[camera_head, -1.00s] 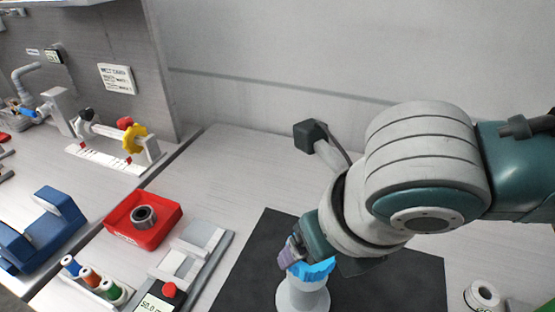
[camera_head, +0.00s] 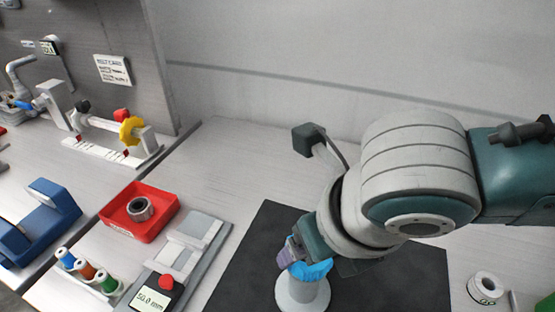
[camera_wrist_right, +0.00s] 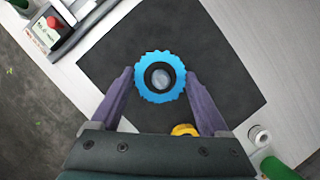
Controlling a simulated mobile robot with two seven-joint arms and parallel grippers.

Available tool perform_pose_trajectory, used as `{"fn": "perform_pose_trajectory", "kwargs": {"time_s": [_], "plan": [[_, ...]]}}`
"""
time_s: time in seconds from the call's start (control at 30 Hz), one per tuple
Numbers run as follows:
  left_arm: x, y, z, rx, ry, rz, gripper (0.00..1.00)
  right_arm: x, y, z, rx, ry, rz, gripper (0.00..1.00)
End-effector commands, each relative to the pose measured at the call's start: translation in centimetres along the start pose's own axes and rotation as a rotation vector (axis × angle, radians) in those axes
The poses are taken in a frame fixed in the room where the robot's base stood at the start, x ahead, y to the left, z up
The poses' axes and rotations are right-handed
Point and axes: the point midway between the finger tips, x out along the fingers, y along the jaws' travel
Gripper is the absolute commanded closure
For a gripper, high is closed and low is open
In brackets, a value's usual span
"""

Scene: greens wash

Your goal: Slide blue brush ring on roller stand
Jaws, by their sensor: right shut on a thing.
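The blue brush ring (camera_head: 316,269) is a toothed ring at the top of a white stand (camera_head: 302,294) with a round flared base, on the dark mat. My right gripper (camera_head: 303,264) is shut on the ring. In the right wrist view the ring (camera_wrist_right: 143,78) sits between the two purple fingertips of the gripper (camera_wrist_right: 160,76), and a grey round surface shows through its hole. How far down the stand the ring sits cannot be told, as the gripper hides part of it. My left gripper is in neither view.
A white rack (camera_head: 88,148) with a yellow ring (camera_head: 130,131) stands at the back left. A red tray (camera_head: 158,226) holds a metal ring. A display unit (camera_head: 151,302) lies left of the dark mat (camera_head: 255,235). A white roll (camera_head: 484,288) stands at the right.

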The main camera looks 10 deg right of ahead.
Motion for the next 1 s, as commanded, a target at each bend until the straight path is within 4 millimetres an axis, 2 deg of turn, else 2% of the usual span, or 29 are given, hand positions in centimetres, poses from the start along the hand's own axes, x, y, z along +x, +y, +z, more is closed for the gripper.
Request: {"fn": "perform_pose_trajectory", "kwargs": {"time_s": [0.17, 0.2, 0.33, 0.67, 0.77, 1.0], "plan": [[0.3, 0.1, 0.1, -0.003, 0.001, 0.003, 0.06, 0.5, 0.0, -0.2, 0.0, 0.0, 0.0, 0.76], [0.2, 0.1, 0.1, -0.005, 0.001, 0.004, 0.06, 0.3, 0.0, -0.1, 0.0, 0.0, 0.0, 0.17], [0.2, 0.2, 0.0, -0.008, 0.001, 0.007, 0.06, 0.3, 0.0, -0.1, 0.0, 0.0, 0.0, 0.02], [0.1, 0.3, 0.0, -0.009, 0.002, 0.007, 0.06, 0.0, 0.0, -0.1, 0.0, 0.0, 0.0, 0.0], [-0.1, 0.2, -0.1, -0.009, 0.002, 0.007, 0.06, -1.1, 0.0, -0.1, -0.001, -0.002, 0.001, 0.0], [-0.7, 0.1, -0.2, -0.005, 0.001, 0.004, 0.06, -5.6, 0.0, 0.0, -0.001, -0.004, 0.002, 0.0]]}}
